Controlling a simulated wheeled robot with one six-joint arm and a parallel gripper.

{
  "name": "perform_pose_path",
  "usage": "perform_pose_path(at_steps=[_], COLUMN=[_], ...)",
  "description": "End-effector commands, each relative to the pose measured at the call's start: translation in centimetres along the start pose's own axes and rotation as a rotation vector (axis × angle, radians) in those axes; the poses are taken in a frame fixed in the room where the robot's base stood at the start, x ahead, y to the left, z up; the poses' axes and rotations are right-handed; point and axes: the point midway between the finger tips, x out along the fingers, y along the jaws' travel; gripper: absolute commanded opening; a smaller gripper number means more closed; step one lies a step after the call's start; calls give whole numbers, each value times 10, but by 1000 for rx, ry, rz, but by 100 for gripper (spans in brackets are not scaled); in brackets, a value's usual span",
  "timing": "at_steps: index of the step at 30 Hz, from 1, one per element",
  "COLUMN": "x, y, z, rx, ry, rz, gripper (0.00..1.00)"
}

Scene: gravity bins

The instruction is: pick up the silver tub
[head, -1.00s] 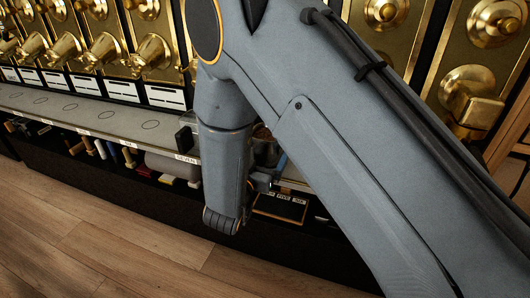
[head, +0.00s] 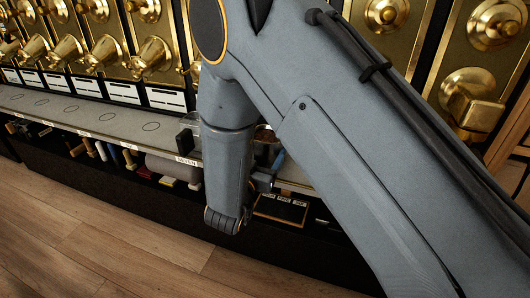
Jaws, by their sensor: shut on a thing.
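The silver tub (head: 265,132) shows only in part in the head view, as a shiny rim with something brownish inside, to the right of my wrist. A small silvery patch, seemingly its other side, shows left of the wrist. The rest of the tub is hidden behind my arm. My gripper (head: 227,146) is at the counter's front part, with dark finger parts showing on both sides of the wrist. It is shut on the tub. Whether the tub's base touches the counter is hidden.
The grey counter (head: 85,110) has ring marks and a labelled front edge. Brass dispensers (head: 103,52) line the back wall. Scoops and a grey roll (head: 173,168) sit on the shelf below. A small dark board (head: 282,208) is lower right. The wood floor is clear.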

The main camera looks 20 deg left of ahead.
Motion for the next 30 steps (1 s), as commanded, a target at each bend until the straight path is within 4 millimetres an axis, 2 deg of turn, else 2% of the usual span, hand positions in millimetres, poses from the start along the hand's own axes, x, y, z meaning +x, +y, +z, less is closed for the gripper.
perform_pose_path(at_steps=[5, 14, 16, 23, 30], x=[-2, -2, -20, -74, -141], y=[0, 0, -1, -2, -2], z=[-19, -73, -68, -68, -68], rx=[3, 4, -2, -2, -1], ry=[2, 3, -1, 0, 0], rz=[0, 1, -4, -5, -6], gripper=[35, 35, 35, 35, 35])
